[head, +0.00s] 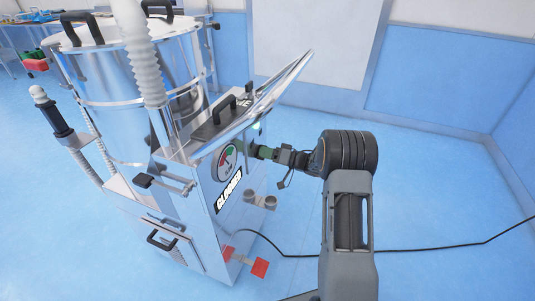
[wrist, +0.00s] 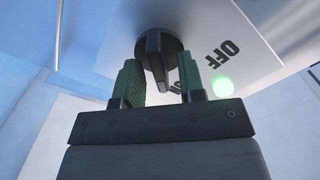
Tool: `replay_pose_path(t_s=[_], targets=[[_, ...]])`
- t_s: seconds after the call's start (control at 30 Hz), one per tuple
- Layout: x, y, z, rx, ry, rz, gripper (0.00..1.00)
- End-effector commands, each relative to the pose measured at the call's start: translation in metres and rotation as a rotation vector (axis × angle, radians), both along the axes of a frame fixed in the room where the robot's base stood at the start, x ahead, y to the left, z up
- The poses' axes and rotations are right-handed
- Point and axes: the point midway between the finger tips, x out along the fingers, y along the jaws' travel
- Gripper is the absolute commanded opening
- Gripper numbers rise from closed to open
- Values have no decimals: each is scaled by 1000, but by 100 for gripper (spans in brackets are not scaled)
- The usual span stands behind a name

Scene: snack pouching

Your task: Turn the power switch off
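The power switch is a black rotary knob (wrist: 155,45) on a white plate with OFF lettering (wrist: 223,54) in the wrist view. The knob's grip bar points down in that picture, between my fingers. A second label at the right finger is partly covered. My gripper (wrist: 158,63) is open, with one green finger on each side of the knob's bar and gaps visible. Whether the fingertips touch the knob is unclear. In the head view my gripper (head: 264,153) is at the right side of the steel machine (head: 205,205), and the knob is hidden there.
A gauge (head: 227,161) and a tilted steel panel (head: 280,90) are close to my gripper. Two small cups (head: 260,200) and red pedals (head: 260,267) sit lower. A black cable (head: 400,249) crosses the blue floor. The floor to the right is mostly clear.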

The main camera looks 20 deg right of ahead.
Motion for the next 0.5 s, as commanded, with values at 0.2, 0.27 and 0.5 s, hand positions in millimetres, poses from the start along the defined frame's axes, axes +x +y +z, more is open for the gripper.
replay_pose_path(t_s=[0.2,0.27,0.5], targets=[[0,0,0,0,0,0,15],[0,0,0,0,0,0,10],[0,0,0,0,0,0,0]])
